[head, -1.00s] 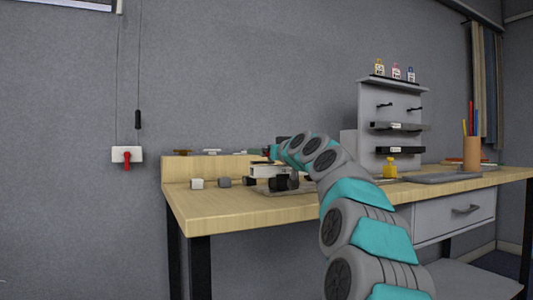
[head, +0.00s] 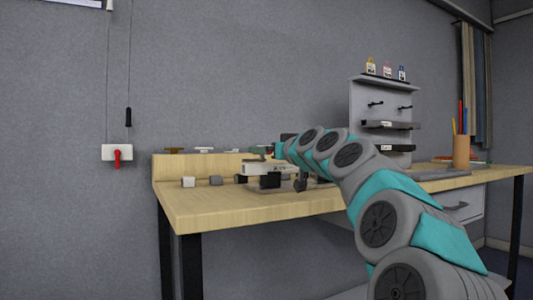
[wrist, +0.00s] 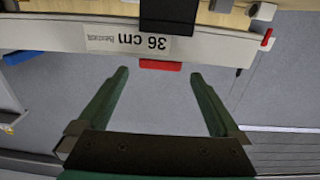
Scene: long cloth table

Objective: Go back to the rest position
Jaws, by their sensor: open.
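My gripper (wrist: 160,74) is open in the wrist view, with its two green fingers spread and nothing held between them. A pale bar (wrist: 62,40) with a "36 cm" label lies just past the fingertips, and a small red piece (wrist: 160,65) shows at its edge between them. I cannot tell whether the fingers touch the bar. In the head view my arm reaches over the table from the lower right; its end is by a pale device (head: 262,167) with dark parts, and the fingers are not clear there.
The wooden table (head: 200,212) carries small blocks (head: 188,182) at its left and a pen cup (head: 461,152) at its right. A grey rack (head: 366,100) with bottles on top stands behind my arm. A red-handled wall switch (head: 117,154) is at the left.

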